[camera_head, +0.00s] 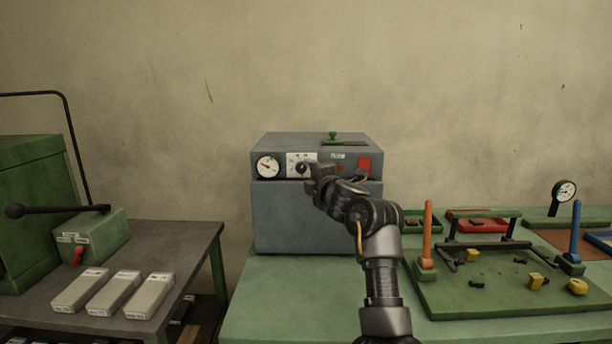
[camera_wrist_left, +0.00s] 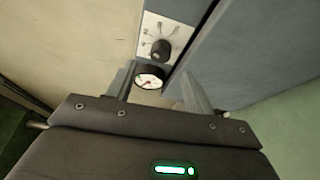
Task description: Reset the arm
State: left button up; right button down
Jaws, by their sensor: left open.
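My left arm reaches up from the lower middle of the head view. Its gripper (camera_head: 314,182) is in front of the grey machine box (camera_head: 290,218), near the black knob (camera_head: 302,169) on the front panel. In the left wrist view the two fingers (camera_wrist_left: 158,90) stand apart, with nothing held between them. The knob (camera_wrist_left: 158,50) on its white dial plate and the round gauge (camera_wrist_left: 150,77) show beyond the fingers. I cannot tell from these views whether a finger touches the box. My right gripper is not in view.
A green table (camera_head: 270,300) carries the box. At right a green board (camera_head: 475,300) holds orange and blue upright handles and small yellow parts. At left a dark table (camera_head: 190,245) bears several pale blocks and a green lever box (camera_head: 100,240). A gap separates the tables.

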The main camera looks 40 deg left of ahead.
pick_arm(q)
jog(key=shift+v, duration=0.75)
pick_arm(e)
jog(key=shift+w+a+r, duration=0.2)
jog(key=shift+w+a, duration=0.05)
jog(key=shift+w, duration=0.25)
